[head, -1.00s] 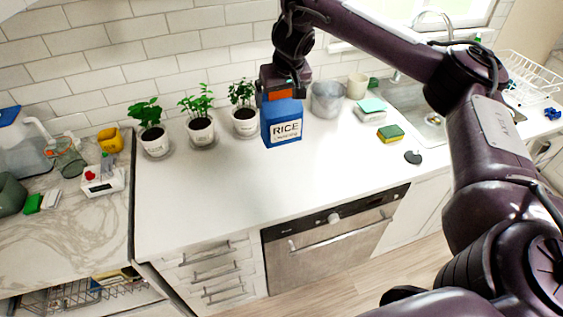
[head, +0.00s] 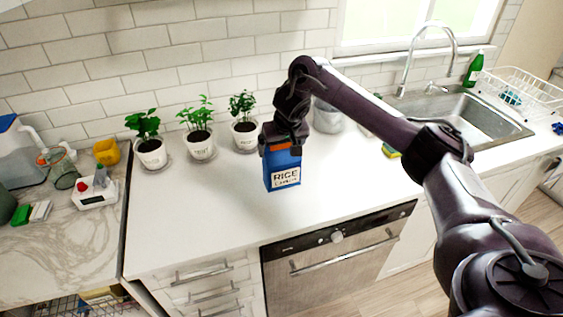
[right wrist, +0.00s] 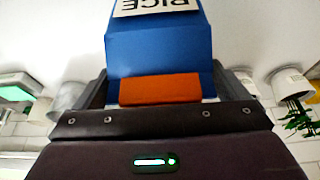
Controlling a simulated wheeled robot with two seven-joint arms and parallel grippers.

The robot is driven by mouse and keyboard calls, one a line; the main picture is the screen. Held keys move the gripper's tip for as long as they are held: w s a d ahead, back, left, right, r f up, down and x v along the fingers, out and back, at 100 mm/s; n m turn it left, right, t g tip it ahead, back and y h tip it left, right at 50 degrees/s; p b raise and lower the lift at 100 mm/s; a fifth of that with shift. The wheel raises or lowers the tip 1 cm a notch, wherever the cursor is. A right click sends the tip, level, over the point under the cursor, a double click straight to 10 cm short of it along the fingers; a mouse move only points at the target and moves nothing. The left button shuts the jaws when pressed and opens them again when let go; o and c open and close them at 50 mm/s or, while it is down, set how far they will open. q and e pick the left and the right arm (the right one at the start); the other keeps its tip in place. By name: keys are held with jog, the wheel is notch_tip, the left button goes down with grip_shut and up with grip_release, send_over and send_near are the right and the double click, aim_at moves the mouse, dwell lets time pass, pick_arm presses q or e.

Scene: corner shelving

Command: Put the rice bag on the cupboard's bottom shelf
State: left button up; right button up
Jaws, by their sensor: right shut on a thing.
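The rice bag (head: 282,174) is a blue block-shaped pack with an orange top and a white RICE label. My right gripper (head: 282,146) is shut on its top from above, and the bag hangs upright over the white counter in the head view. I cannot tell whether its base touches the counter. In the right wrist view the bag (right wrist: 158,55) sits between the two fingers of the right gripper (right wrist: 160,88), its orange top towards the palm. My left gripper is not in view. I cannot make out the cupboard's bottom shelf.
Several potted plants, one of them a white pot (head: 199,144), stand left of the bag by the tiled wall. A glass jar (head: 327,118) stands behind my right arm. The sink (head: 470,118) is at right. The white counter (head: 200,215) is clear in front.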

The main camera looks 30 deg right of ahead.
aim_at(281, 171)
notch_tip(281, 171, down, 3)
jog(key=shift+f+p, duration=0.15)
jog(key=shift+p, duration=0.25)
jog(key=shift+f, duration=0.45)
jog(key=o, duration=1.7)
jog(key=shift+f, duration=0.15)
jog(key=shift+s, duration=0.1)
